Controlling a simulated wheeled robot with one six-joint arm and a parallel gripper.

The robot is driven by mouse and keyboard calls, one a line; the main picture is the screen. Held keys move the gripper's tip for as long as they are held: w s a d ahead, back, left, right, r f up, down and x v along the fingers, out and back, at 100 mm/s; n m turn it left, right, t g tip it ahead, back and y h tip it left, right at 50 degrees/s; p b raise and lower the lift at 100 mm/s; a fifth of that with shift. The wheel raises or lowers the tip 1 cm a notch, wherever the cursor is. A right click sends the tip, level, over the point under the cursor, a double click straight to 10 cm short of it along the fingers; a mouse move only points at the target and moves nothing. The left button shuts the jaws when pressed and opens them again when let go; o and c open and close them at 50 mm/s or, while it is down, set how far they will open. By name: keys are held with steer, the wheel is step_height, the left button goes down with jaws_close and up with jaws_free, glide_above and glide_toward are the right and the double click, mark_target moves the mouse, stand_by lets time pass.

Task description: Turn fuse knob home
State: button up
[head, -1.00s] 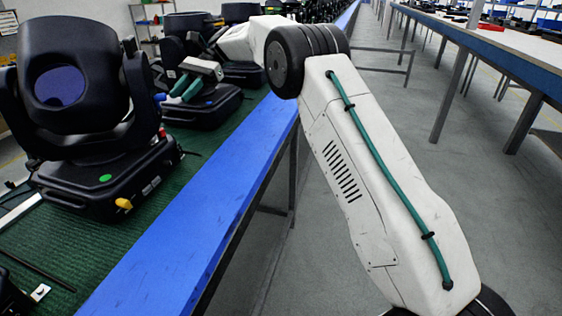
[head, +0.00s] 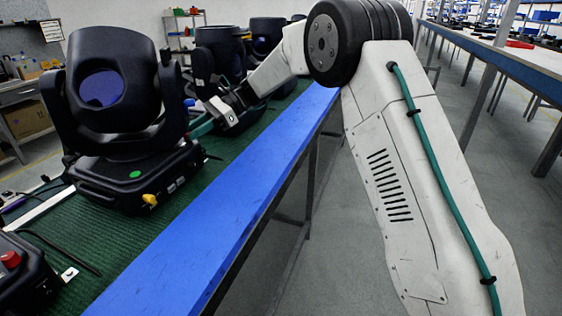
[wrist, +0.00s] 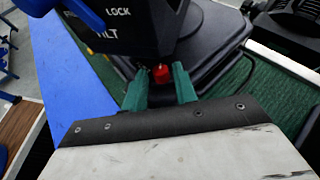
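A small red knob (wrist: 161,73), which looks like the fuse knob, sticks out of the black base of a moving-head light (wrist: 207,40) in the wrist view. My gripper (wrist: 160,88) has its two teal fingers on either side of the knob, with a narrow gap showing. Whether they touch it is unclear. In the head view my gripper (head: 198,128) is at the right side of the nearest light's base (head: 135,180), and the red knob there is hidden. A yellow knob (head: 150,200) sits on that base's front.
More black lights (head: 222,55) stand farther along the green bench mat (head: 120,245). Another base with a red knob (head: 10,260) is at the lower left. The blue bench edge (head: 215,220) is clear. A blue lever (wrist: 85,12) hangs close above in the wrist view.

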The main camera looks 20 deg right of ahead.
steer(key=m+t, duration=0.2)
steer(key=s+m+t, duration=0.1)
steer(key=m+t, duration=0.1)
steer(key=t, duration=0.1)
steer(key=shift+s+m+t, duration=0.15)
steer(key=shift+m+t, duration=0.15)
steer(key=shift+m, duration=0.1)
steer(key=m+t, duration=0.1)
steer(key=t, duration=0.1)
steer(key=m+t+h, duration=0.1)
steer(key=m, duration=0.1)
steer(key=shift+s+a+t, duration=0.2)
steer(key=shift+s+t, duration=0.15)
steer(key=shift+t, duration=0.05)
steer(key=shift+d+r+m+t, duration=0.15)
steer(key=shift+d+m+t, duration=0.2)
steer(key=shift+m+t, duration=0.05)
steer(key=s+v, duration=0.1)
steer(key=v, duration=0.7)
steer(key=s+d+r+n+g+h, duration=0.1)
steer(key=s+d+n+g+h, duration=0.1)
steer(key=s+d+n, duration=0.2)
steer(key=s+d+r+n+g+h, duration=0.1)
steer(key=s+d+n+g+h, duration=0.2)
steer(key=s+n, duration=0.8)
steer(key=s, duration=0.8)
steer(key=shift+s+d, duration=0.35)
steer(key=shift+s, duration=0.05)
